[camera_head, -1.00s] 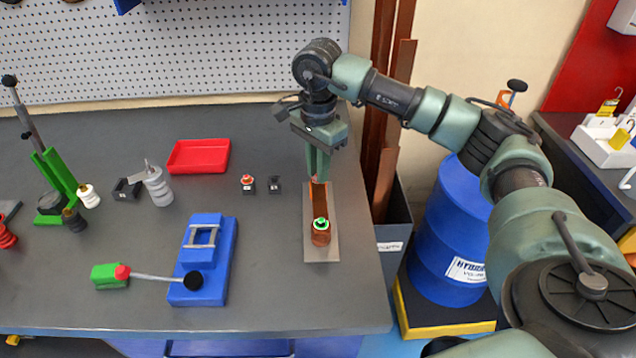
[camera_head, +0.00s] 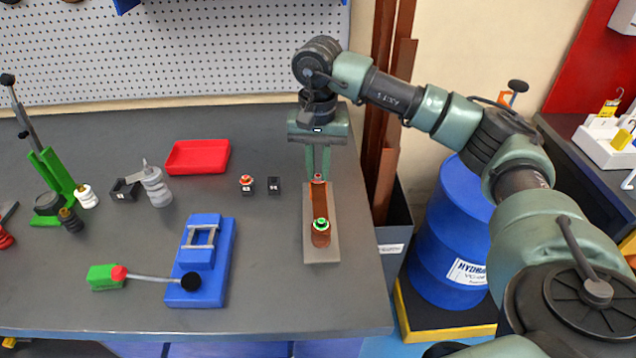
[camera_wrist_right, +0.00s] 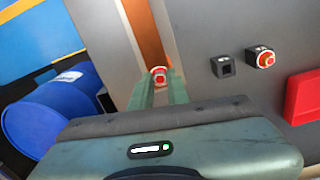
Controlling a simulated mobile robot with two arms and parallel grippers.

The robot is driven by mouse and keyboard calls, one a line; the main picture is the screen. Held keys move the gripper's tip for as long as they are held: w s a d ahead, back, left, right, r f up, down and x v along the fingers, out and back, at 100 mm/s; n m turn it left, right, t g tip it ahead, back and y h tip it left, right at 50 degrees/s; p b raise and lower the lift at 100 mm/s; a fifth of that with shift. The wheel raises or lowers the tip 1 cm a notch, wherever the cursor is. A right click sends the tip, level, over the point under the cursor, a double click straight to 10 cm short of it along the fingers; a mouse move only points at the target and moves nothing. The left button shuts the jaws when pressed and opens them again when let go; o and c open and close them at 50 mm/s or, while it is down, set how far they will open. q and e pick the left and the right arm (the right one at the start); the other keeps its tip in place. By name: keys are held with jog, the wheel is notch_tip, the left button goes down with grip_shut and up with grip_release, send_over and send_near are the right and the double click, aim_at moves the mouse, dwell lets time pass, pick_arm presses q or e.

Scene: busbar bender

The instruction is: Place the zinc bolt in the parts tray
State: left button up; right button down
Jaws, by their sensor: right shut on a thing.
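My right gripper (camera_head: 318,176) points down at the far end of a copper bar (camera_head: 320,205) on a grey plate (camera_head: 320,252). Its fingers are shut on a small red-ringed bolt head, which also shows between the fingertips in the right wrist view (camera_wrist_right: 158,76). I cannot tell whether this is the zinc bolt or whether it is clear of the bar. A green-ringed bolt (camera_head: 320,224) stands at the bar's near end. The red parts tray (camera_head: 197,157) lies empty to the left, towards the pegboard. My left gripper is not in view.
Two small black blocks stand between tray and plate: one (camera_head: 246,188) holds a red-topped piece, the other (camera_head: 274,185) looks empty. A grey bottle-like part (camera_head: 157,187), a blue bender (camera_head: 205,262) with a long lever and a green tool (camera_head: 55,180) stand further left.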

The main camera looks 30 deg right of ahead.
jog(key=shift+n, duration=0.5)
